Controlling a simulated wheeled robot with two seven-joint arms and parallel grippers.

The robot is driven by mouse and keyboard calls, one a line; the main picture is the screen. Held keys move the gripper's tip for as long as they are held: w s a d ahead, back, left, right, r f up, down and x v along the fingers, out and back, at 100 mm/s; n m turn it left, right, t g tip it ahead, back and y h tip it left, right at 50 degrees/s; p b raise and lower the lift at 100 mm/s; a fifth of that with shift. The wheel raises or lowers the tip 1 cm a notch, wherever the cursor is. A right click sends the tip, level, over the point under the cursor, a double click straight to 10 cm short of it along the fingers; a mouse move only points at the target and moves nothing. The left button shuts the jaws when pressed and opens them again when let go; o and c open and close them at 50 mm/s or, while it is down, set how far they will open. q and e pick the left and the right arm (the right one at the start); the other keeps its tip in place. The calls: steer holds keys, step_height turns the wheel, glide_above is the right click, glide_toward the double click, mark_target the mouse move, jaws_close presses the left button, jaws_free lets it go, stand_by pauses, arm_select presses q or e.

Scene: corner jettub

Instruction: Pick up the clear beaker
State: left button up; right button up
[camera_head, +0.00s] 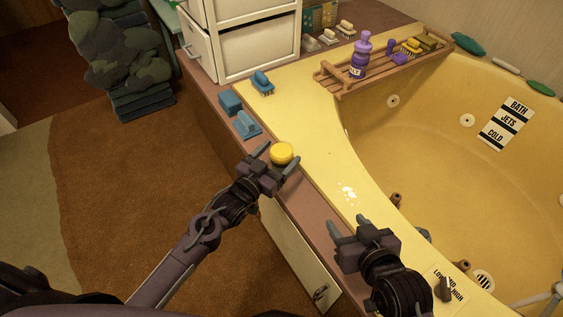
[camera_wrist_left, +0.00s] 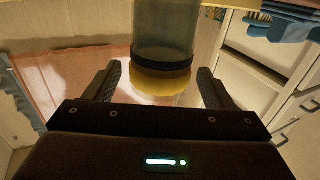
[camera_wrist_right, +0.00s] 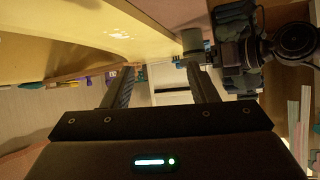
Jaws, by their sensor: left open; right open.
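The beaker looks like a grey, see-through cylinder (camera_wrist_left: 165,35) with a yellow end, seen in the left wrist view. In the head view only its round yellow top (camera_head: 282,153) shows clearly, at the tub ledge's outer edge; its body is hidden. My left gripper (camera_head: 276,160) is open, with its fingers on either side of the yellow top and gaps on both sides in the left wrist view. My right gripper (camera_head: 349,224) is open and empty near the ledge, apart from the beaker. A grey cylinder that looks like the beaker shows beyond it in the right wrist view (camera_wrist_right: 192,40).
Blue brushes (camera_head: 246,124) lie on the ledge beyond the beaker. A white drawer unit (camera_head: 258,45) stands at the back. A wooden rack (camera_head: 335,82) with a purple bottle (camera_head: 360,57) spans the yellow tub (camera_head: 430,150). The ledge between my grippers is mostly clear.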

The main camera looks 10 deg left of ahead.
mark_target(287, 146)
arm_select(q)
steer(key=b+x, duration=0.1)
steer(key=x, duration=0.2)
steer(key=shift+w+d, duration=0.15)
steer(key=shift+w, duration=0.05)
arm_select(e)
steer(key=w+r+t+y, duration=0.1)
steer(key=w+r+t, duration=0.2)
steer(key=r, duration=0.4)
steer(key=shift+w+a+r+t, duration=0.3)
steer(key=shift+r+t, duration=0.1)
steer(key=shift+t, duration=0.1)
arm_select(q)
steer(key=c, duration=1.2)
